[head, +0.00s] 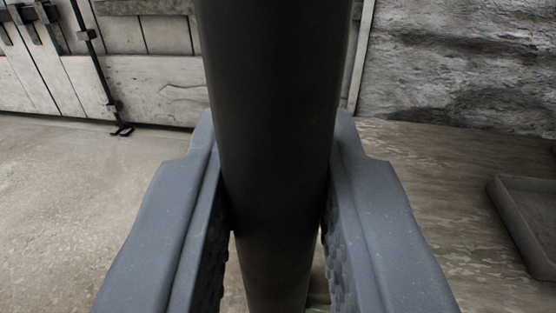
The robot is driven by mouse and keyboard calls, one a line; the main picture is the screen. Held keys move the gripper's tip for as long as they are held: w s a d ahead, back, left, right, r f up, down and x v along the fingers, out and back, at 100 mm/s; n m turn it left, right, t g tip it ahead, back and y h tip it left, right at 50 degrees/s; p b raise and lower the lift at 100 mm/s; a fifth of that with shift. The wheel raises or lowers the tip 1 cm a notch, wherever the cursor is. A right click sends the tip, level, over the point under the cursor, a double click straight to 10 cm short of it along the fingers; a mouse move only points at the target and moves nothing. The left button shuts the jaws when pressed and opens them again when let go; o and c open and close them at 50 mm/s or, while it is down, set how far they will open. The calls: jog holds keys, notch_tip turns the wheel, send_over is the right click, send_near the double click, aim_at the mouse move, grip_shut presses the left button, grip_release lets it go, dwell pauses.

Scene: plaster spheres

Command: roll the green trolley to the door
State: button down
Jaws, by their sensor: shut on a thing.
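My gripper (277,175) is shut on a thick, dark, round post (275,85), with one grey finger on each side of it. The post stands upright and runs out of the top of the view. I cannot tell whether it is part of the green trolley, as no green trolley body can be made out. A pale wooden plank door (150,85) with black metal fittings and an upright bolt (95,65) stands at the back left. The post hides part of the back wall and floor.
A rough grey stone wall (460,65) stands at the back right. A shallow dark tray (530,215) lies on the floor at the right edge. The pale floor (75,200) at left is clear up to the door.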

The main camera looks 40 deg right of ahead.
jog(key=shift+w+a, duration=0.4)
jog(key=shift+a, duration=0.15)
jog(key=c, duration=1.3)
grip_release()
jog(key=shift+a, duration=0.1)
jog(key=shift+c, duration=0.2)
jog(key=shift+s, duration=0.15)
jog(key=p+v, duration=0.2)
jog(key=v, duration=1.1)
jog(key=shift+s+p, duration=0.3)
jog(key=shift+p, duration=0.05)
jog(key=shift+a, duration=0.1)
